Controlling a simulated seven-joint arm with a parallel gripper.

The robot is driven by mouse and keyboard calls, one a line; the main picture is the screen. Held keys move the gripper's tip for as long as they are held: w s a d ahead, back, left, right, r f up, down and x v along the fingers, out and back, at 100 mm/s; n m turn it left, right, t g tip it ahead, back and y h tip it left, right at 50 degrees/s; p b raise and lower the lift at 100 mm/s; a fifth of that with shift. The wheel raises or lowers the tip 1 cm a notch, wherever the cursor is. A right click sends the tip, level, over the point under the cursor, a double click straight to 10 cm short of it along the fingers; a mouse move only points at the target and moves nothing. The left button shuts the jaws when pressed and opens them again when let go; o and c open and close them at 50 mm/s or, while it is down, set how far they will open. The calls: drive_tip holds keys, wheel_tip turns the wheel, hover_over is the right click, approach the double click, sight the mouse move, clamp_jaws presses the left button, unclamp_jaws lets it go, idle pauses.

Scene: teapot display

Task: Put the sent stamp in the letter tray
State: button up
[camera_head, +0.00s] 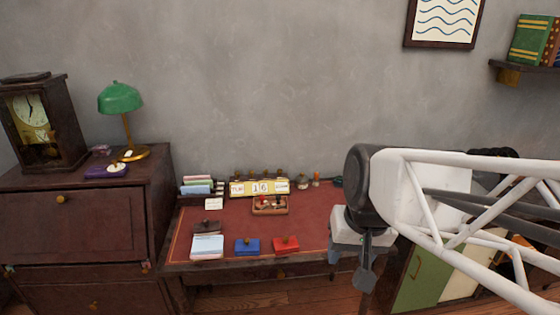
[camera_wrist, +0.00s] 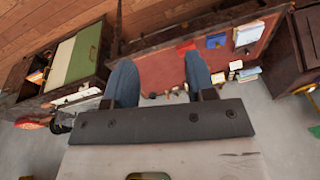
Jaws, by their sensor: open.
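My gripper (camera_head: 366,268) is open and empty above the right side of the desk. Its two fingers show apart in the wrist view (camera_wrist: 161,80), with nothing between them. I cannot tell which piece is the sent stamp. Small stamp-like pieces sit in a wooden holder (camera_head: 270,210) at the desk's middle. A blue block (camera_head: 247,248) and a red block (camera_head: 286,245), each with a small knob, stand at the front edge. A pile of pale papers (camera_head: 207,244), perhaps in the letter tray, lies at the front left. Labels are too small to read.
A desk calendar (camera_head: 259,187) and upright letters (camera_head: 197,186) stand at the back. A cabinet (camera_head: 80,220) on the left bears a clock (camera_head: 36,120) and green lamp (camera_head: 120,98). The red desk top (camera_head: 325,222) is clear right of the holder.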

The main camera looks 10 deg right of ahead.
drive_tip(key=shift+n+h, duration=0.6)
drive_tip(key=shift+n, duration=0.1)
drive_tip(key=shift+s+d+f, duration=0.1)
drive_tip(key=shift+s+d, duration=0.1)
drive_tip(key=shift+s, duration=0.5)
drive_tip(key=shift+s+d+f, duration=0.1)
drive_tip(key=shift+s+d, duration=0.1)
drive_tip(key=shift+s, duration=0.45)
drive_tip(key=shift+s+d+f, duration=0.1)
drive_tip(key=shift+s+d, duration=0.1)
drive_tip(key=shift+s, duration=0.5)
